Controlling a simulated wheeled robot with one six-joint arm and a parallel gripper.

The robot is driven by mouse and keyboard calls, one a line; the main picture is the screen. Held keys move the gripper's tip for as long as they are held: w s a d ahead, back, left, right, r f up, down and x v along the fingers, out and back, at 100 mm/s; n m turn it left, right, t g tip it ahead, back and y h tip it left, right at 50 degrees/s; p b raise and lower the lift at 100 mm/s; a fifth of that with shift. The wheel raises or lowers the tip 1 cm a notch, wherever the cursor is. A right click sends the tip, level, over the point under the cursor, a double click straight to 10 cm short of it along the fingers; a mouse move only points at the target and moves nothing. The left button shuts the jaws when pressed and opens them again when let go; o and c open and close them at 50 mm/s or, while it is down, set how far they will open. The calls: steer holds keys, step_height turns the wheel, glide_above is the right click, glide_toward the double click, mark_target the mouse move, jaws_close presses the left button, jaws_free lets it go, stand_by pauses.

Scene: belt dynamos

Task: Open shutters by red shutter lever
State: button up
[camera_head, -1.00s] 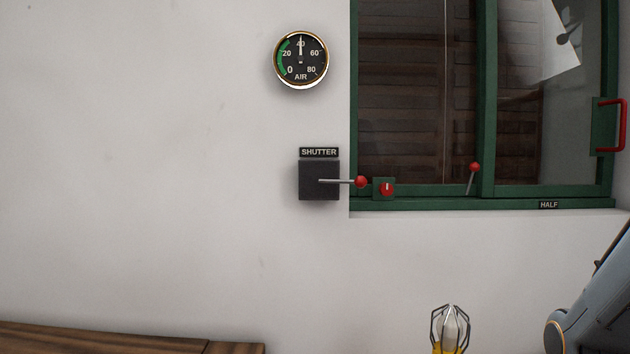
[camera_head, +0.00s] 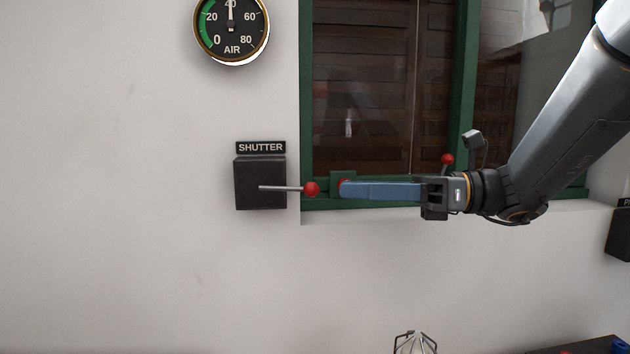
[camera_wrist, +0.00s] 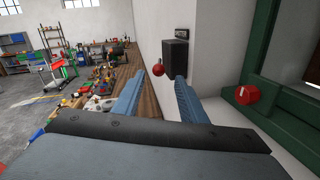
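The red shutter lever is a grey rod with a red ball (camera_head: 312,188). It points right, level, from a dark box (camera_head: 259,182) under a SHUTTER label. The ball also shows in the wrist view (camera_wrist: 158,69), between and beyond the fingertips. My gripper (camera_head: 343,190) is just right of the ball, pointing left. The wrist view shows its two blue fingers (camera_wrist: 159,78) apart, with nothing held. Brown slatted shutters (camera_head: 360,90) appear closed behind the window glass.
A green window frame (camera_head: 306,110) stands beside the gripper. A red knob (camera_wrist: 246,95) on it is close to the right finger. Another red-balled lever (camera_head: 447,159) sits behind my wrist. The air gauge (camera_head: 232,28) is above left. The wall left of the box is bare.

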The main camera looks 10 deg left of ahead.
mark_target(312, 187)
steer(key=a, duration=0.2)
steer(key=a+p, duration=0.1)
steer(key=a, duration=0.2)
steer(key=a+p, duration=0.1)
steer(key=a, duration=0.2)
steer(key=shift+s, duration=0.25)
steer(key=shift+c, duration=0.2)
steer(key=shift+d, duration=0.1)
jaws_close()
